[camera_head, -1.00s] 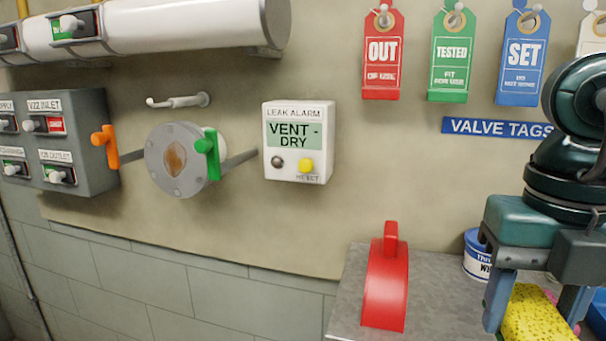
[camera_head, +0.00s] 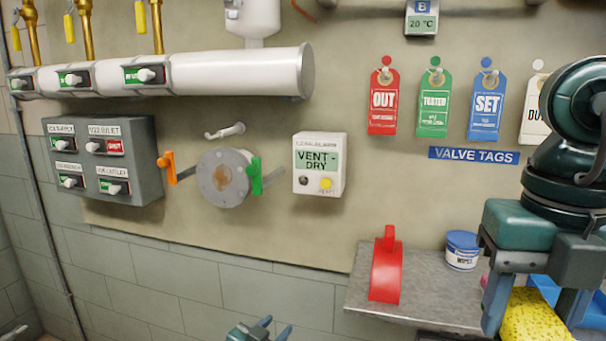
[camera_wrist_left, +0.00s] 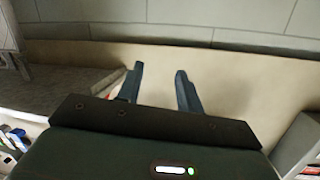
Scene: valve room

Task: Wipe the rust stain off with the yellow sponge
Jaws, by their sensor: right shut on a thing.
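The rust stain (camera_head: 224,178) is a brown patch on the face of the round grey bolted flange (camera_head: 206,191) on the wall. My right gripper (camera_head: 528,312) is at the lower right, shut on the yellow sponge (camera_head: 535,320). The sponge is partly cut off by the frame's bottom edge and is well away from the stain. My left gripper (camera_head: 272,328) shows at the bottom edge, below the flange. In the left wrist view its two fingers (camera_wrist_left: 157,78) are apart with nothing between them.
An orange handle (camera_head: 167,167) and a green handle (camera_head: 255,175) flank the flange. A leak alarm box (camera_head: 320,150) hangs to its right. A grey shelf (camera_head: 425,292) holds a red object (camera_head: 386,270) and a wipes tub (camera_head: 462,250). Wall before the flange is clear.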

